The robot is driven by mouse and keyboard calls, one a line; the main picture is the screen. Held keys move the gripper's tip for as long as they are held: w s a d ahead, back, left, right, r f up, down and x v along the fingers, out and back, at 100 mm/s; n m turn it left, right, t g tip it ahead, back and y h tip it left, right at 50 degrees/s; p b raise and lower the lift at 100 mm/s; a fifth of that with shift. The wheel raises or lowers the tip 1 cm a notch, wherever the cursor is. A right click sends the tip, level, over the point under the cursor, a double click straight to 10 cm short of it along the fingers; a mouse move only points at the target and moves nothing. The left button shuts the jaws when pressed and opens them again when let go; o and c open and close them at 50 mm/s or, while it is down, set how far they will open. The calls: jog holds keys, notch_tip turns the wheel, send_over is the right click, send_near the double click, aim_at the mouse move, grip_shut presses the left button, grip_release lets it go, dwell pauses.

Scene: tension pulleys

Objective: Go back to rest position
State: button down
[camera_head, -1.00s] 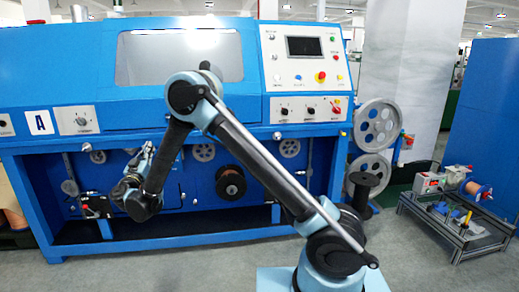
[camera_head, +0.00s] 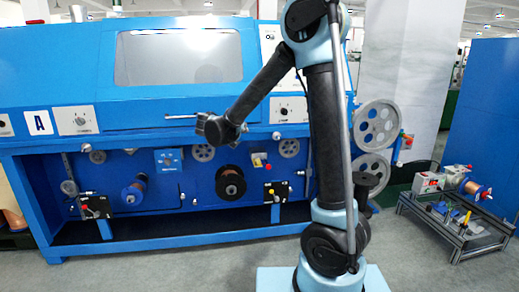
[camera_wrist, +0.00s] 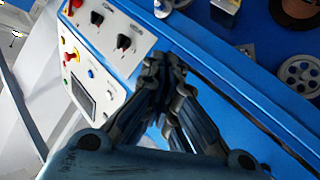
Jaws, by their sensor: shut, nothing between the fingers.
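My gripper (camera_wrist: 163,68) shows in the wrist view with its dark fingers together and nothing between them. It is in front of the blue machine (camera_head: 60,75), with the machine's control panel (camera_wrist: 120,22) to the left and the pulley face to the right. My upper arm stands nearly upright, and the forearm slopes down to the left.
The pulley face holds a copper spool (camera_head: 230,183), another spool (camera_head: 133,190) and small pulleys. Large grey wheels (camera_head: 376,125) stand right of my arm. A low metal frame (camera_head: 450,225) with devices is on the floor at right. The floor at front left is clear.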

jog(key=s+d+f+g+y, duration=0.1)
jog(key=s+d+f+g, duration=0.25)
jog(key=s+d, duration=0.65)
jog(key=s+d+f+g+y, duration=0.15)
jog(key=s+d+g, duration=0.4)
jog(key=d, duration=0.95)
jog(key=s+f+y, duration=0.1)
jog(key=s+f, duration=0.3)
jog(key=s, duration=0.4)
jog(key=s+d+f+g+y, duration=0.1)
jog(key=s+f, duration=0.3)
jog(key=s, duration=0.4)
jog(key=s+f+y, duration=0.3)
jog(key=s+f, duration=0.1)
jog(key=s, duration=0.4)
jog(key=shift+s+d+n+g, duration=0.15)
jog(key=shift+d+n+g, duration=0.15)
jog(key=shift+f, duration=0.1)
jog(key=shift+w+f, duration=0.15)
jog(key=shift+w, duration=0.3)
